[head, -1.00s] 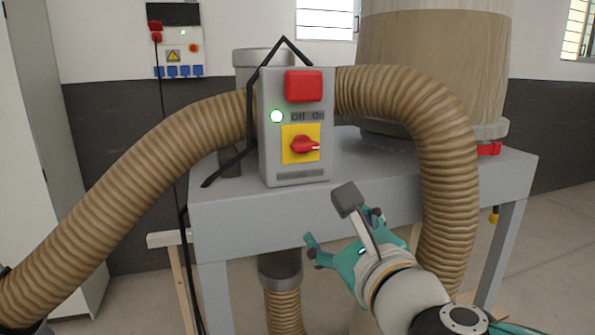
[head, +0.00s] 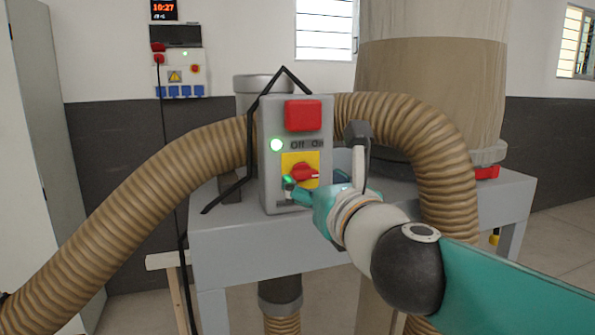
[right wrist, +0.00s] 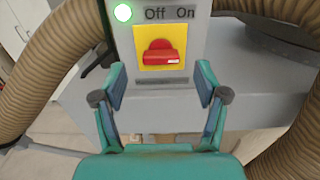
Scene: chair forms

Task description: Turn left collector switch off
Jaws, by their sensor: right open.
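The collector switch is a red rotary knob (head: 305,172) on a yellow plate (head: 287,160), on the front of a grey control box (head: 270,112). The knob's white mark points right, to the side of the "On" label; a green lamp (head: 277,145) is lit. In the right wrist view the knob (right wrist: 163,56) lies between and just beyond the fingertips. My right gripper (head: 317,188) is open and empty in front of the box's lower part; it also shows in the right wrist view (right wrist: 161,84). Its fingers partly cover the plate's lower left. My left gripper is out of view.
A red button (head: 303,115) sits above the switch. Brown ribbed hoses (head: 140,195) arch on both sides of the box, the right one (head: 440,150) close to my right arm. The box is at the front of a grey table (head: 230,240).

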